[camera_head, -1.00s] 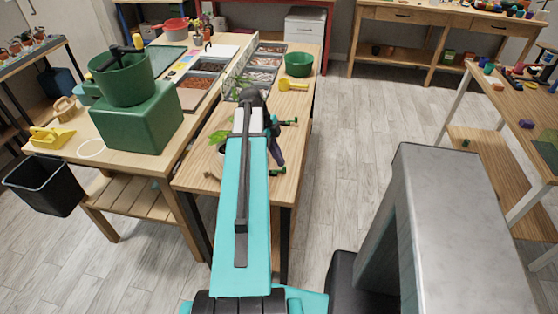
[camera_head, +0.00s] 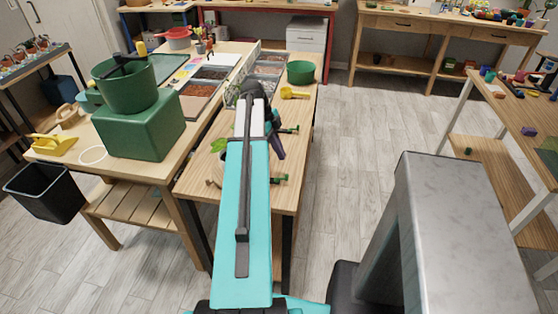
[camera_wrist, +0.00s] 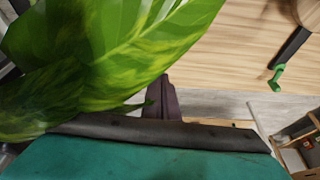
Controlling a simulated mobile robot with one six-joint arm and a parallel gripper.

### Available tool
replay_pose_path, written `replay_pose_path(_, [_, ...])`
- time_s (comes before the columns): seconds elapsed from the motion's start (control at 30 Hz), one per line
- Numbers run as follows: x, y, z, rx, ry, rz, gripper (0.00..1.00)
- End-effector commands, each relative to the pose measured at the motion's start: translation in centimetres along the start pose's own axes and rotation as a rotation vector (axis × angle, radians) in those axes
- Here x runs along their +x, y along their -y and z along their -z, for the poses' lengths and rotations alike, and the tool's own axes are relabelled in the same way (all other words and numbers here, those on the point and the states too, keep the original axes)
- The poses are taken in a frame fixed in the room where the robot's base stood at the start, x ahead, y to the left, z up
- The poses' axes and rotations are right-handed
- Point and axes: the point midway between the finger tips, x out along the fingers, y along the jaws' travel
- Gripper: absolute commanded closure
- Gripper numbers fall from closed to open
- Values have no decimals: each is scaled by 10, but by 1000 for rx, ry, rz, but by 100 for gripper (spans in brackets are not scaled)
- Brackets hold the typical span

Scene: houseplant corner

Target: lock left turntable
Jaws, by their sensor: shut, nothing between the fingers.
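My gripper (camera_head: 277,148) is over the right edge of the narrow wooden bench, partly hidden by my arm. Its dark purple fingers (camera_wrist: 162,98) are shut and empty in the wrist view. Two black levers with green ends show at the bench's right edge, a far one (camera_head: 289,128) and a near one (camera_head: 278,180). In the wrist view one green-ended lever (camera_wrist: 276,78) stands out beside a round wooden disc (camera_wrist: 308,10), apart from the fingers. The turntables are mostly hidden by my arm, so I cannot tell which lever belongs to the left one.
A green-leaved plant (camera_head: 217,145) stands left of my arm; its large leaves (camera_wrist: 100,50) fill the wrist view's upper left. A yellow scoop (camera_head: 293,93) and green bowl (camera_head: 300,71) are at the bench's far end. The floor (camera_head: 345,150) to the right is clear.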

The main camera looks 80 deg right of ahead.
Motion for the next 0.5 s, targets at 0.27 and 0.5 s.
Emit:
replay_pose_path(0.27, [-34,13,4,-2,0,3,100])
replay_pose_path(0.5, [-59,21,9,-3,0,3,100])
